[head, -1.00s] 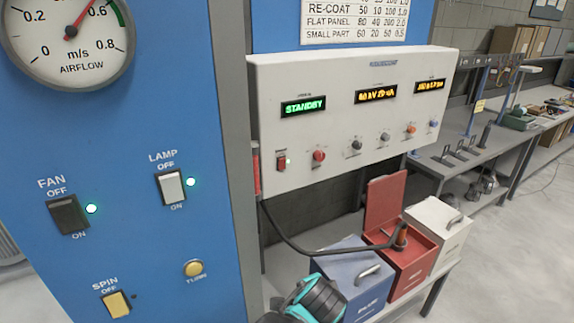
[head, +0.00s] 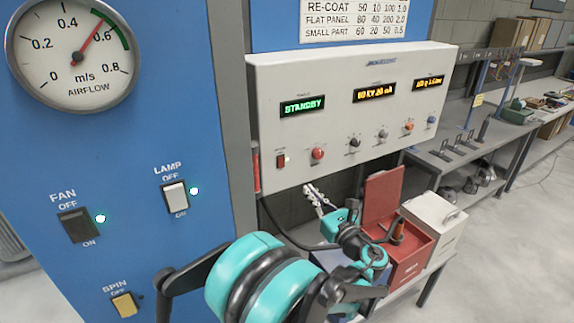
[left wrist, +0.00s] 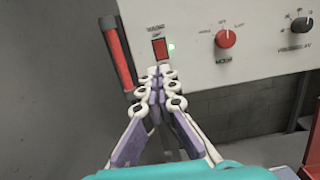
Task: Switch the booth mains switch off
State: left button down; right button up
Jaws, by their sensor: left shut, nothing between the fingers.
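My left gripper (head: 311,190) is shut and empty, below and to the right of the switch in the head view. In the left wrist view, its fingertips (left wrist: 155,73) are just below the switch; I cannot tell the gap in depth. The display reads STANDBY. My right gripper is not in view.
A blue panel (head: 130,150) at left carries the fan switch (head: 78,226), lamp switch (head: 174,196) and airflow gauge (head: 75,52). A red tube (left wrist: 116,55) stands left of the box. Below are an open red bin (head: 410,262) and a white bin (head: 436,222).

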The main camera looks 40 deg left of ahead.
aim_at(282, 159)
pick_arm(q)
jog(key=b+x, duration=0.1)
jog(key=x, duration=1.2)
jog(key=shift+w+a+b, duration=0.15)
jog(key=shift+a+b, duration=0.15)
jog(key=shift+b, duration=0.05)
jog(key=shift+a+r, duration=0.1)
jog(key=shift+a, duration=0.05)
jog(key=shift+w+a+r, duration=0.2)
jog(key=shift+a+r, duration=0.05)
jog(key=shift+a, duration=0.1)
jog(key=shift+d, duration=0.15)
